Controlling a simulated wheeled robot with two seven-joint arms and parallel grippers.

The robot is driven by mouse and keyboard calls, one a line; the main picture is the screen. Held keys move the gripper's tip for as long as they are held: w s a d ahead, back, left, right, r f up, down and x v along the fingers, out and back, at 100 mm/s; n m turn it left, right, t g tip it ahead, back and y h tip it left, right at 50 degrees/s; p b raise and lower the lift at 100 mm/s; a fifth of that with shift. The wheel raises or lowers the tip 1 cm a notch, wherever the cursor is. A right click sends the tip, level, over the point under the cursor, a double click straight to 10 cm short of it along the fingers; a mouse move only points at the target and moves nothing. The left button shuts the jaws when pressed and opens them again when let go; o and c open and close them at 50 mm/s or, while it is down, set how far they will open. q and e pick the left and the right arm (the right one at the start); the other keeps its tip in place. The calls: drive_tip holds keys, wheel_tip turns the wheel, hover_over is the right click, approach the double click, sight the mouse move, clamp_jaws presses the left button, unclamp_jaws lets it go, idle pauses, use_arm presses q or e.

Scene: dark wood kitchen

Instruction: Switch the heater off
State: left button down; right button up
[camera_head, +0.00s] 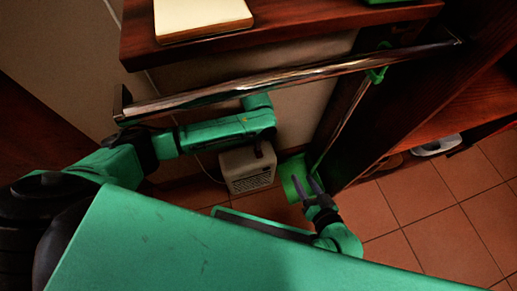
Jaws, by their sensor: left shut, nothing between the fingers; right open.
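The heater (247,171) is a small cream box with a dark grille on its front. It stands low on the floor by the wall, below the metal rail. My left arm reaches in from the left, and my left gripper (259,152) is shut and empty at the heater's top, partly hidden by my green arm link. I cannot tell if it touches the heater. A switch on the heater cannot be made out. My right gripper (312,187) has purple fingers, is open and empty, and is to the right of the heater beside a green dustpan-like piece.
A metal rail (290,76) crosses above the heater under a wooden shelf (300,22) with a cream book-like block (200,16). A green long-handled tool (293,178) leans at the right by a dark wood panel. Tiled floor (430,225) is open at the right.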

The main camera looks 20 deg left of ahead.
use_arm(q)
drive_tip(key=shift+r+p, duration=0.7)
drive_tip(key=shift+r, duration=0.1)
drive_tip(key=shift+r+p, duration=0.3)
drive_tip(key=shift+p, duration=0.05)
drive_tip(key=shift+r+p, duration=0.75)
drive_tip(key=shift+p, duration=0.2)
drive_tip(key=shift+r+p, duration=0.35)
drive_tip(key=shift+p, duration=0.15)
drive_tip(key=shift+r+p, duration=0.6)
drive_tip(key=shift+p, duration=0.2)
use_arm(e)
drive_tip(key=s+d+r+n+g+h, duration=0.1)
drive_tip(key=s+d+r+g+h, duration=0.1)
drive_tip(key=d+r+g+h, duration=0.2)
drive_tip(key=d+r+g, duration=0.3)
drive_tip(key=d, duration=0.2)
drive_tip(key=shift+s+d+r, duration=0.2)
drive_tip(key=shift+s+d, duration=0.05)
drive_tip(key=shift+d, duration=0.05)
